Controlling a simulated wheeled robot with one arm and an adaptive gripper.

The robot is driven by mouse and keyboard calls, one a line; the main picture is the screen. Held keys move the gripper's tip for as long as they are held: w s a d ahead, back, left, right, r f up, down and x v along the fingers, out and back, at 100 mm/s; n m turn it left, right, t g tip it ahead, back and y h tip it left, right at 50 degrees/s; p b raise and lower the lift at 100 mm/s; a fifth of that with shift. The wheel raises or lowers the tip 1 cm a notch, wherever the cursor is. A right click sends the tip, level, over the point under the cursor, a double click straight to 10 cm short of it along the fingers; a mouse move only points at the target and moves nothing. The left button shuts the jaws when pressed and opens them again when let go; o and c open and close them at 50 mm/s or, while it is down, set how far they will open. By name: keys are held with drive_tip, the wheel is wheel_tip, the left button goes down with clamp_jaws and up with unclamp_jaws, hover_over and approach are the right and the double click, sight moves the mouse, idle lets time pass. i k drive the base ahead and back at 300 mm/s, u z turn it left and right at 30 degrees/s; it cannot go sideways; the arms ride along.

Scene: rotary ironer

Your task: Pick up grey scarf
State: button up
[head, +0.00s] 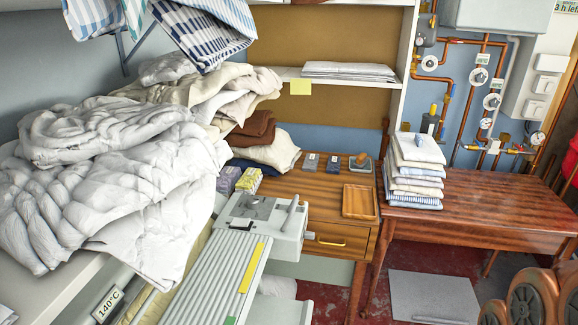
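I cannot single out a grey scarf for certain. A flat pale grey rectangle (430,296) lies on the red floor in front of the wooden table; I cannot tell whether it is cloth or a mat. A pile of crumpled white and cream laundry (120,165) fills the left side and may hide other pieces. Brown folded cloth (255,128) and a cream cloth (275,151) lie at its right end. A stack of folded cloths (415,172) stands on the wooden table. My gripper's fingers are not in view.
A grey ribbed machine part (215,275) with a yellow strip stands at the front centre. Behind it is a wooden desk (310,192) with small boxes and a wooden tray (358,201). The wooden table (490,205) has clear room right of the stack. Brown rounded shapes (535,295) block the lower right.

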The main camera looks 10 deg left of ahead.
sight(312, 160)
drive_tip(key=u, duration=0.6)
drive_tip(key=i, duration=1)
drive_tip(key=u, duration=0.2)
drive_tip(key=k, duration=0.2)
drive_tip(key=u, duration=0.95)
drive_tip(key=k, duration=1.1)
drive_tip(key=u, duration=0.4)
drive_tip(key=i, duration=0.9)
drive_tip(key=u, duration=0.15)
